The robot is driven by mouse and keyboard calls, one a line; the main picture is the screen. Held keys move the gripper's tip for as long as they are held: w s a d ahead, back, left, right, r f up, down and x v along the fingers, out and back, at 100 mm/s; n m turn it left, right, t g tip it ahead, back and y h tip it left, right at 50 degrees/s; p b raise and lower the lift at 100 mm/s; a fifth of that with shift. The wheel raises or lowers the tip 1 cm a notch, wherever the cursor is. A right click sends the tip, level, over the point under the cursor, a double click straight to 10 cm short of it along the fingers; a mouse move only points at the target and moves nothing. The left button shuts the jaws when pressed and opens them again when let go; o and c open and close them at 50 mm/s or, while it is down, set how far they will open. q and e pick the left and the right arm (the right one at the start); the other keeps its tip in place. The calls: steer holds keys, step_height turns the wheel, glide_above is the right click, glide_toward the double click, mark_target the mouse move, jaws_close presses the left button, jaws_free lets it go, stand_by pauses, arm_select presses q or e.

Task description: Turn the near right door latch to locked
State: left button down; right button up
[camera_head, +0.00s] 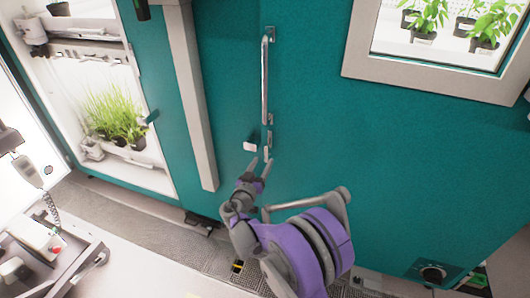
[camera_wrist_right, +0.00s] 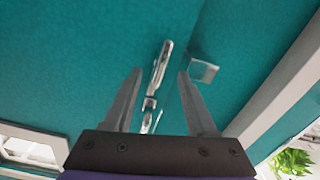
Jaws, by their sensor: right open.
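The latch (camera_head: 269,136) shows as small metal parts on the teal door, just below the long handle. It also shows in the right wrist view (camera_wrist_right: 148,104), between my finger lines; its exact turn is too small to tell. A pale metal block (camera_head: 250,146) sits just left of the latch, across the door seam; in the right wrist view it is right of the fingers (camera_wrist_right: 203,70). My right gripper (camera_head: 261,161) is open and empty, its fingertips just below the latch and block. In the right wrist view its fingers (camera_wrist_right: 160,74) point at the door. My left gripper is not in view.
A long chrome handle (camera_head: 265,80) stands above the latch. A windowed door panel (camera_head: 440,92) is at right. At left is an open lit chamber with grass pots (camera_head: 115,115). A grey cart (camera_head: 60,265) stands at lower left. The teal surface around the latch is clear.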

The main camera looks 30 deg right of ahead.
mark_target(266, 156)
steer(key=x, duration=0.6)
steer(key=shift+w+d+f, duration=0.1)
steer(key=shift+w+d, duration=0.15)
steer(key=shift+w, duration=0.05)
jaws_close()
stand_by(1.1)
